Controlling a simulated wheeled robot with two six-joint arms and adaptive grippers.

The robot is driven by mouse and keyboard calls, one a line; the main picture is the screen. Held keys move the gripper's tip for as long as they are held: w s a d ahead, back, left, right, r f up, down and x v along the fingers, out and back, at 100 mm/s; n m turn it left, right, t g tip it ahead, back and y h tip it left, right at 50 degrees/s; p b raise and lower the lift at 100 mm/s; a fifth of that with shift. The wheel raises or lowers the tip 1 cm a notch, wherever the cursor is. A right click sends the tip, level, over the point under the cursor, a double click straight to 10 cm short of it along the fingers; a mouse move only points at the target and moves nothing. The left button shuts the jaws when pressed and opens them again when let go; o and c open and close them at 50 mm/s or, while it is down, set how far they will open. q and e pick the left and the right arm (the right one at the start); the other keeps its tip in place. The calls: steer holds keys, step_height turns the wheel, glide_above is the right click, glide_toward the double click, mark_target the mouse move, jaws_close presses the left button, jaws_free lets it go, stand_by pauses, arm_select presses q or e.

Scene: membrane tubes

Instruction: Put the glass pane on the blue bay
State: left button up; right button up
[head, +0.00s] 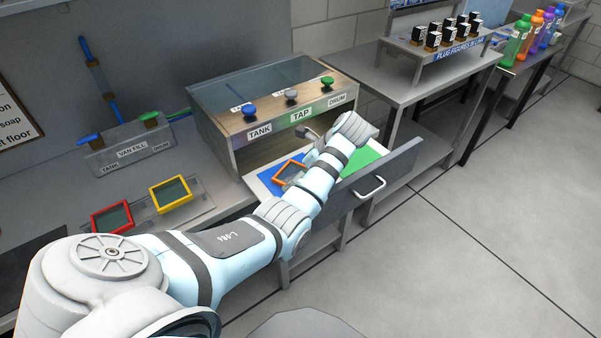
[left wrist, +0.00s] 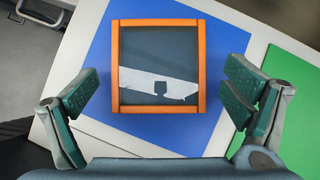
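A glass pane in an orange frame (left wrist: 159,66) lies over the blue bay (left wrist: 101,64) in the left wrist view, with blue showing on all sides of it. In the head view the orange-framed pane (head: 280,172) is partly covered by my left arm, and the blue bay (head: 266,186) shows beside it in the open drawer. My left gripper (left wrist: 162,92) is open, with one finger on each side of the pane and gaps between fingers and frame. In the head view its fingers are hidden behind the arm. My right gripper is in neither view.
A green bay (head: 362,159) shares the drawer, which has a front handle (head: 369,188). Red-framed (head: 112,217) and yellow-framed (head: 171,194) panes sit on a rack at left. The cabinet with TANK, TAP and DRUM knobs (head: 291,97) stands behind the drawer.

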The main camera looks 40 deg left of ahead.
arm_select(q)
steer(key=shift+r, duration=0.25)
steer(key=v, duration=0.5)
steer(key=shift+w, duration=0.1)
steer(key=p+v, duration=0.6)
steer(key=v, duration=0.1)
